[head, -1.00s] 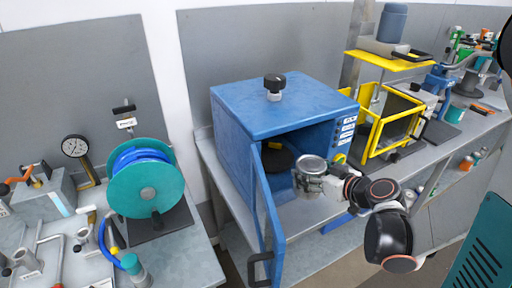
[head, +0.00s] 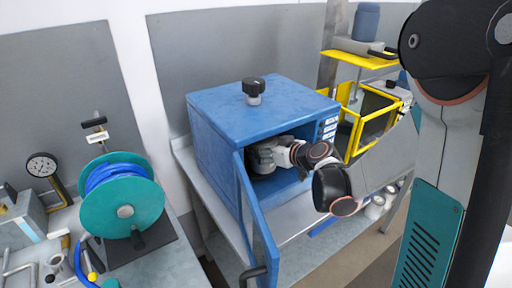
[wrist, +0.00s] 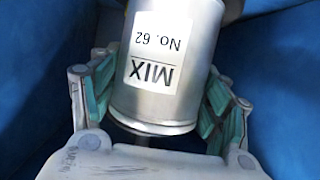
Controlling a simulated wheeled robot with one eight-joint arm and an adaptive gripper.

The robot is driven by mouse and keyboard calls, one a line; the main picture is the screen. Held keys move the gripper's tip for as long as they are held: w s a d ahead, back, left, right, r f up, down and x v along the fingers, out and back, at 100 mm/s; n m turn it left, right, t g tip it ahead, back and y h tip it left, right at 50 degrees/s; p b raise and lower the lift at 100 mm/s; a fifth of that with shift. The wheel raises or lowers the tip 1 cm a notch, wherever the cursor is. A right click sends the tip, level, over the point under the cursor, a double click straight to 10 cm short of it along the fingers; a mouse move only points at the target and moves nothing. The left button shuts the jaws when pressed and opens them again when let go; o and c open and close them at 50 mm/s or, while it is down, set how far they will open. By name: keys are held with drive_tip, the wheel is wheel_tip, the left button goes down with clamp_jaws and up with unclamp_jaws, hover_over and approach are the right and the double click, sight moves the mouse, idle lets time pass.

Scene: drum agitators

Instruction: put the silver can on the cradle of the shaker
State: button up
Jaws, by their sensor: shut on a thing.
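The silver can (wrist: 150,95) fills the middle of the wrist view, with a white label reading "MIX No. 62" upside down. My gripper (wrist: 165,100) is shut on it, with teal finger pads on both its sides. In the head view my gripper (head: 275,153) reaches through the open front of the blue shaker box (head: 240,110). The can (head: 261,158) is partly visible inside there. The dark cradle is mostly hidden behind the can and gripper; a dark brown edge (wrist: 232,10) shows beyond the can in the wrist view. Contact between them cannot be told.
The shaker's blue door (head: 258,215) stands open at the left of my arm. Blue walls are close on both sides of the gripper. A yellow-framed machine (head: 378,125) stands to the right, and a teal hose reel (head: 120,200) to the left.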

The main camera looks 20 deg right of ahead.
drive_tip(key=w, duration=0.1)
drive_tip(key=w+a, duration=0.1)
drive_tip(key=w, duration=0.1)
drive_tip(key=w+a, duration=0.1)
drive_tip(key=shift+w+b, duration=0.15)
drive_tip(key=shift+b, duration=0.2)
drive_tip(key=shift+d+f+b, duration=0.15)
drive_tip(key=shift+f+b, duration=0.2)
drive_tip(key=shift+f, duration=0.4)
drive_tip(key=o, duration=1.4)
drive_tip(key=shift+f, duration=0.1)
drive_tip(key=shift+c, duration=0.2)
drive_tip(key=shift+s+d+r, duration=0.1)
drive_tip(key=shift+s+r, duration=0.1)
drive_tip(key=shift+s, duration=0.05)
drive_tip(key=p+v, duration=0.2)
drive_tip(key=v, duration=0.9)
drive_tip(key=shift+s+r+p, duration=0.2)
drive_tip(key=shift+s+p, duration=0.15)
drive_tip(key=shift+p, duration=0.05)
